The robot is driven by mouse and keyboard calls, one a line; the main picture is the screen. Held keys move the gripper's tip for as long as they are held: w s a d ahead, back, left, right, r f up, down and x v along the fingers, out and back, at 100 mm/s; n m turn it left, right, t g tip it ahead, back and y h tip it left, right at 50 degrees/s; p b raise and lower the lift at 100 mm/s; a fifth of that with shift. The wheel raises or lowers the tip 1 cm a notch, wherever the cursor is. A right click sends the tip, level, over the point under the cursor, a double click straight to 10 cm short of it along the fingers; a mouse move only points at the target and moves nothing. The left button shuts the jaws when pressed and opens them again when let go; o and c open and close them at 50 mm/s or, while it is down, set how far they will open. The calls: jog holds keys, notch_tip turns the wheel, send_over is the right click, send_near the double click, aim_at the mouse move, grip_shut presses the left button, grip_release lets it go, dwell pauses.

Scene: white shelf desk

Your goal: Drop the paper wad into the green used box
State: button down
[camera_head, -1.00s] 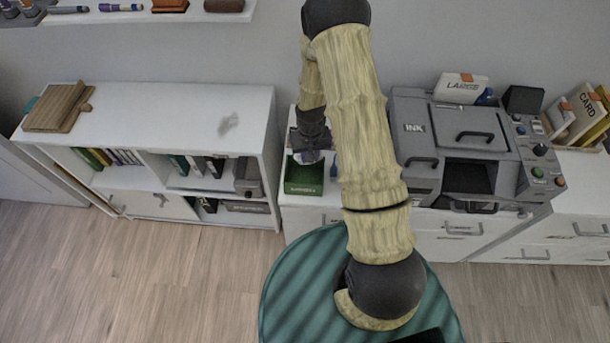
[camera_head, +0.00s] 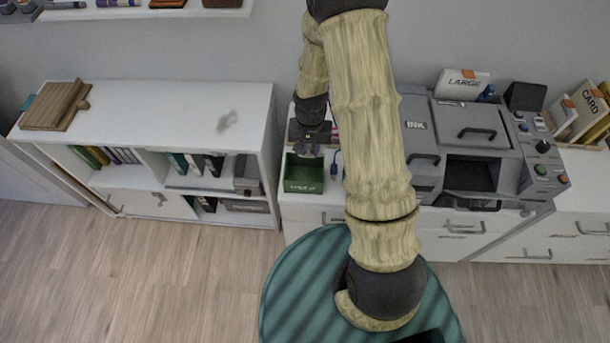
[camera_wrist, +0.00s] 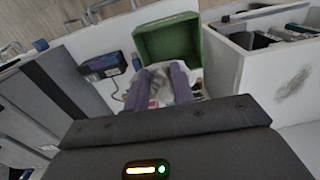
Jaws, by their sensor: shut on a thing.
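The green used box (camera_head: 303,185) stands open on the white desk, left of the grey machine. In the wrist view the box (camera_wrist: 168,38) lies just beyond my fingertips. My gripper (camera_head: 311,150) hangs at the box's rear side in the head view, where the wad cannot be made out. In the wrist view my gripper (camera_wrist: 160,75) has its purple fingers shut on a crumpled greyish paper wad (camera_wrist: 160,88). The fingertips overlap the box's near edge in that view; the height between them cannot be told.
The grey ink machine (camera_head: 462,150) stands close to the right of the box. A white shelf unit (camera_head: 170,110) with folders and trays stands to the left. A small dark device (camera_wrist: 102,66) with a cable lies beside the box in the wrist view.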

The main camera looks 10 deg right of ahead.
jog(key=shift+f+b, duration=1.4)
jog(key=shift+f, duration=0.8)
jog(key=c, duration=1.1)
grip_release()
jog(key=shift+r, duration=0.1)
notch_tip(320, 180, up, 17)
jog(key=shift+r+b, duration=0.15)
jog(key=shift+b, duration=0.25)
